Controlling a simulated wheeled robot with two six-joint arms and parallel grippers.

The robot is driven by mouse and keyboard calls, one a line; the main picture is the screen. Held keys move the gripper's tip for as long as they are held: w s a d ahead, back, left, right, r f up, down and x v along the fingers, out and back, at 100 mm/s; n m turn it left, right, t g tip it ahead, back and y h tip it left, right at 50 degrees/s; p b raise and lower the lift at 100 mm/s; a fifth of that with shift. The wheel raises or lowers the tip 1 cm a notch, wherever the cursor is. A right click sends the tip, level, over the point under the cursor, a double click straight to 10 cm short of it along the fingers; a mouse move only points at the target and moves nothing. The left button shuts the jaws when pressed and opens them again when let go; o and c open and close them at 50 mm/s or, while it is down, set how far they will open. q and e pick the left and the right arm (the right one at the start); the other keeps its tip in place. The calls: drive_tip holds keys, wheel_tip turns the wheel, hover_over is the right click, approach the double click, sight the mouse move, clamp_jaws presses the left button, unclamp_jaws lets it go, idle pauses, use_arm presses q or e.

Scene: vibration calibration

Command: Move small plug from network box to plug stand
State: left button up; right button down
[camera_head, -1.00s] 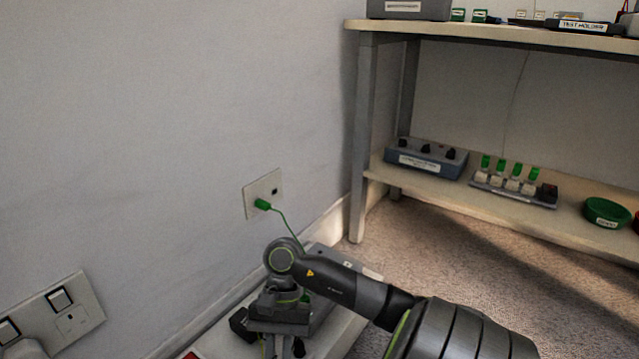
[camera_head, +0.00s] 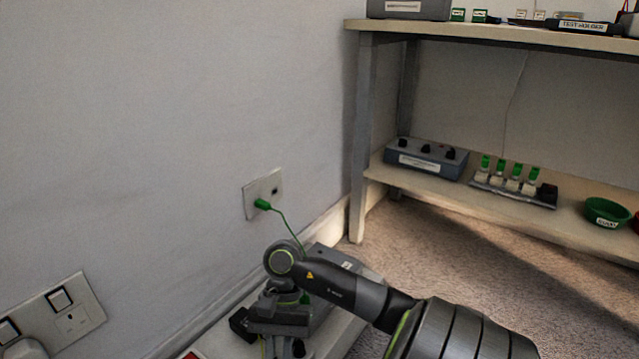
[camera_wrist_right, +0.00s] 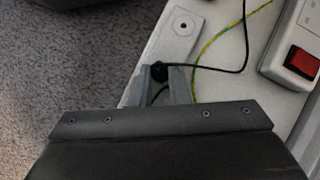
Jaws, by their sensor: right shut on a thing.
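My right gripper (camera_wrist_right: 162,82) is shut on a small black plug (camera_wrist_right: 159,71), which shows between the fingertips in the right wrist view. A thin black cable (camera_wrist_right: 215,69) runs from it to the right. Just beyond the fingertips lies a pale plate (camera_wrist_right: 170,45) with a dark ringed hole, perhaps the plug stand. In the head view my right gripper (camera_head: 279,340) points down over a low white ledge. A grey box (camera_head: 327,259) stands behind it, partly hidden by my arm; I cannot tell whether it is the network box. My left gripper is out of view.
A green plug (camera_head: 262,204) with a green cable sits in the wall socket plate (camera_head: 267,187). A power strip with a red switch (camera_wrist_right: 303,62) and a yellow-green wire (camera_wrist_right: 214,43) lie right of my gripper. A two-level shelf (camera_head: 357,130) stands at right. Carpet is clear between.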

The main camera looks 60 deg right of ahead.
drive_tip(key=c, duration=1.3)
unclamp_jaws()
drive_tip(key=shift+p+v, duration=0.7)
drive_tip(key=shift+v, duration=1.85)
